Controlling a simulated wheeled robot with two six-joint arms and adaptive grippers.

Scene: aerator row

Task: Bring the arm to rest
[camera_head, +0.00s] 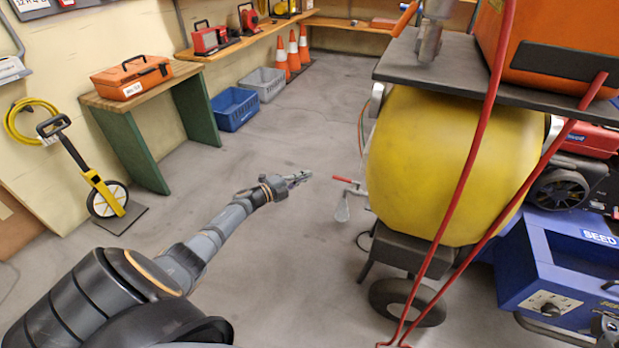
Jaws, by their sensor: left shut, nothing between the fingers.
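My left arm (215,225) reaches out from the lower left over the bare floor. My left gripper (301,177) is at its end, shut and empty, pointing right. A red-handled tool (350,185) with a pale lower end is just right of the fingertips, with a gap between them. It is beside the yellow tank (425,165); how it is held there I cannot tell. My right gripper is not clearly in view.
Close on the right stands the machine with the yellow tank, a dark top plate (455,65) and red bars. A green-legged bench (130,130) with an orange case, crates (234,108) and cones (293,52) line the left wall. The middle floor is clear.

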